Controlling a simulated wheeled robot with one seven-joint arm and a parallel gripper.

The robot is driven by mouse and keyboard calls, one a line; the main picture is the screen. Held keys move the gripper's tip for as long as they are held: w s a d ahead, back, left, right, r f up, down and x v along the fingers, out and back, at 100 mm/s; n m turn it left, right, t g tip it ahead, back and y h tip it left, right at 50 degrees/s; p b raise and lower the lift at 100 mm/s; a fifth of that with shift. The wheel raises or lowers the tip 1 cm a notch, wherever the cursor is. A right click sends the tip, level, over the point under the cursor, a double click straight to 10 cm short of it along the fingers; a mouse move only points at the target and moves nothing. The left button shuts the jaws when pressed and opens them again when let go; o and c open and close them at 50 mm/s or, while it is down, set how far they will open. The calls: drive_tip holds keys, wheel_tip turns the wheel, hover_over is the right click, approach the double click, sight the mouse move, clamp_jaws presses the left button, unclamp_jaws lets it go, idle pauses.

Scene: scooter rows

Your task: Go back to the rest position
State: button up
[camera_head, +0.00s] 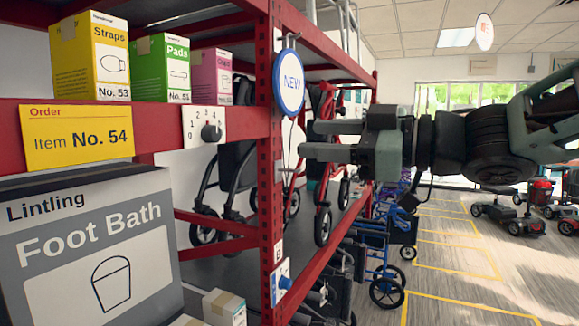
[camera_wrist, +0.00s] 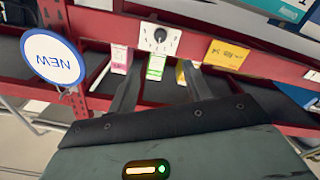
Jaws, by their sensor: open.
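My gripper (camera_head: 309,139) is open and empty, with its two fingers pointing left toward the red shelf rack. It is in front of the rack's upright post, to the right of the dial. In the wrist view, my gripper (camera_wrist: 160,68) shows both fingers spread apart, with nothing between them. The dial (camera_head: 211,132), a dark knob on a white plate with numbers, is on the red shelf beam. The dial also shows in the wrist view (camera_wrist: 160,36), beyond the fingertips. Its exact setting is too small to tell.
A round blue-rimmed NEW sign (camera_head: 289,82) hangs on the post close to my gripper. Yellow, green and pink boxes stand on the shelf, with a Foot Bath box (camera_head: 90,250) below. Walkers fill the rack. Open floor (camera_head: 465,265) with yellow lines lies to the right.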

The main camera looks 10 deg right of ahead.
wheel_tip(320, 180, down, 26)
drive_tip(key=w+a+m+h+b, duration=0.1)
drive_tip(key=m+h+b, duration=0.6)
drive_tip(key=h+b, duration=0.25)
drive_tip(key=s+f+g+h+b, duration=0.4)
drive_tip(key=s+f+g+b, duration=0.4)
drive_tip(key=s+f, duration=1.2)
wheel_tip(320, 180, down, 3)
drive_tip(key=g, duration=0.3)
drive_tip(key=shift+s+d+r+m, duration=0.15)
drive_tip(key=shift+s+m, duration=0.1)
drive_tip(key=shift+m, duration=0.15)
